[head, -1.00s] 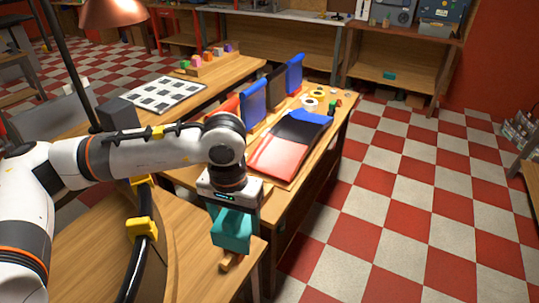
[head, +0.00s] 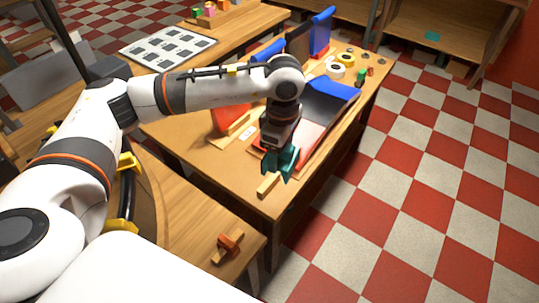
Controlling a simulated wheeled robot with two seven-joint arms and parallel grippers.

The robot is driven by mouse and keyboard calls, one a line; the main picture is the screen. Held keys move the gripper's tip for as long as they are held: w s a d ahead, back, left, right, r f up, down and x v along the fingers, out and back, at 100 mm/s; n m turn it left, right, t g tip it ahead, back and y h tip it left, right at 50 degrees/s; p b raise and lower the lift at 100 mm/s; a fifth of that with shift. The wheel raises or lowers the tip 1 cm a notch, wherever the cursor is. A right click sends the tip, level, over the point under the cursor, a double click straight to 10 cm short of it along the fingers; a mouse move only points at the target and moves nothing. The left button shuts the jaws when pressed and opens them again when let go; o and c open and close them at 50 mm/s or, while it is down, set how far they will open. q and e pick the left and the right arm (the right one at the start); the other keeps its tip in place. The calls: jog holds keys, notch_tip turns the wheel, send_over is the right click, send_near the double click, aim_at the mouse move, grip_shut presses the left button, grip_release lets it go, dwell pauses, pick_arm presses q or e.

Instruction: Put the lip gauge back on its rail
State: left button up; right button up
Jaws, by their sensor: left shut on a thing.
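My left gripper (head: 280,160), with teal fingers, is over the near end of the wooden workbench. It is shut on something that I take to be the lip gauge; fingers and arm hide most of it. A short pale wooden block (head: 268,187) shows just below the fingertips, near the bench's front corner; I cannot tell whether it touches them. A wooden stick with an orange-brown crosspiece (head: 229,244) lies on the nearer wooden table. I cannot clearly identify the rail. My right gripper is not in view.
On the workbench (head: 205,158), a red and dark tray with a blue edge (head: 325,105) is beside my gripper. Tape rolls (head: 336,70) and a green item (head: 361,77) stand behind. The checkered floor (head: 430,170) at right is clear.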

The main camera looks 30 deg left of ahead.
pick_arm(q)
jog(key=w+f+n, duration=0.1)
jog(key=n, duration=0.3)
jog(key=w+a+f+n, duration=0.1)
jog(key=n, duration=0.3)
jog(key=w+f+n, duration=0.1)
jog(key=n, duration=0.3)
jog(key=shift+w+a+f, duration=0.1)
jog(key=shift+a+f, duration=0.15)
jog(key=shift+f, duration=0.1)
notch_tip(320, 180, down, 4)
jog(key=w+a+r+n, duration=0.1)
jog(key=w+a+n, duration=0.1)
jog(key=n, duration=2)
send_over(270, 182)
notch_tip(270, 182, down, 5)
jog(key=shift+p, duration=0.45)
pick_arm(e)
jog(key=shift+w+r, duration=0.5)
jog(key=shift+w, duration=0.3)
pick_arm(q)
jog(key=shift+a, duration=0.1)
jog(key=shift+f+b, duration=3.25)
jog(key=shift+f, duration=1.45)
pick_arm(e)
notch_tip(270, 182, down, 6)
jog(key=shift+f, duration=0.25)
pick_arm(q)
jog(key=o, duration=1.2)
